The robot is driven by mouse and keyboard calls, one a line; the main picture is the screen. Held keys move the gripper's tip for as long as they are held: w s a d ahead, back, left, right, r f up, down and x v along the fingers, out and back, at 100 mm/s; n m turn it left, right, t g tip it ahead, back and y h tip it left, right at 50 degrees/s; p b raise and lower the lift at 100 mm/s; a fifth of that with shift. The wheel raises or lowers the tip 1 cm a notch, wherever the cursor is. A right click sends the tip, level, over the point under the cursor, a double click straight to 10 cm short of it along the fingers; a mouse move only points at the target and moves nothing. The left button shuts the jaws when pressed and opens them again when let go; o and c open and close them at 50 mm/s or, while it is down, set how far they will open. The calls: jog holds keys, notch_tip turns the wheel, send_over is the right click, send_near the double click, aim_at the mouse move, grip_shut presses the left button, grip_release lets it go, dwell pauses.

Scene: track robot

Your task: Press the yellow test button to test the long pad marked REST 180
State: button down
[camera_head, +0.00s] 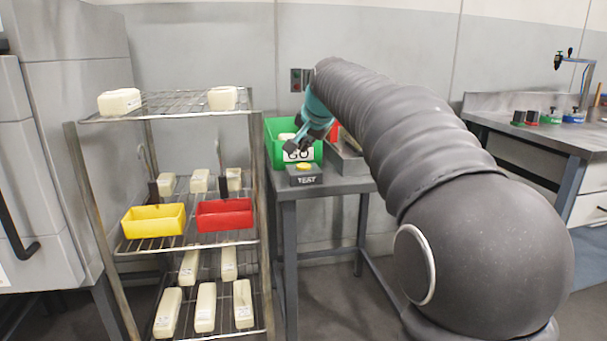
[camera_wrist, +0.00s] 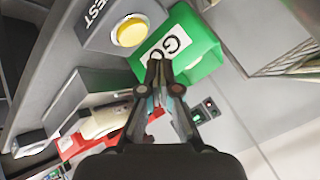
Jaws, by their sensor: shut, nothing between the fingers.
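The yellow test button (camera_head: 305,166) sits on a dark box marked TEST on the small grey table. It also shows in the wrist view (camera_wrist: 132,31), upper left of my fingertips. My gripper (camera_head: 292,148) is shut and empty, over the front of the green GO bin (camera_head: 280,129), behind the button in the head view. Its fingertips (camera_wrist: 158,65) appear apart from the button. A cream pad (camera_wrist: 104,121) lies at a grey fixture beside the button box in the wrist view; my arm hides it in the head view. Its marking is not readable.
A wire rack (camera_head: 168,109) at left holds several cream pads, a yellow bin (camera_head: 153,221) and a red bin (camera_head: 224,215). Another red bin (camera_wrist: 68,146) stands beyond the fixture. A workbench (camera_head: 540,130) is at right.

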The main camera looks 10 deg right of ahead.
aim_at(305, 166)
jog(key=shift+f+b, duration=0.45)
jog(key=shift+f, duration=0.5)
jog(key=shift+f, duration=0.2)
dwell(0.7)
jog(key=shift+f, duration=0.25)
jog(key=shift+f+b, duration=0.4)
jog(key=shift+b, duration=0.1)
dwell(0.7)
jog(key=shift+r, duration=0.15)
jog(key=shift+r+p, duration=0.7)
jog(key=shift+p, duration=0.15)
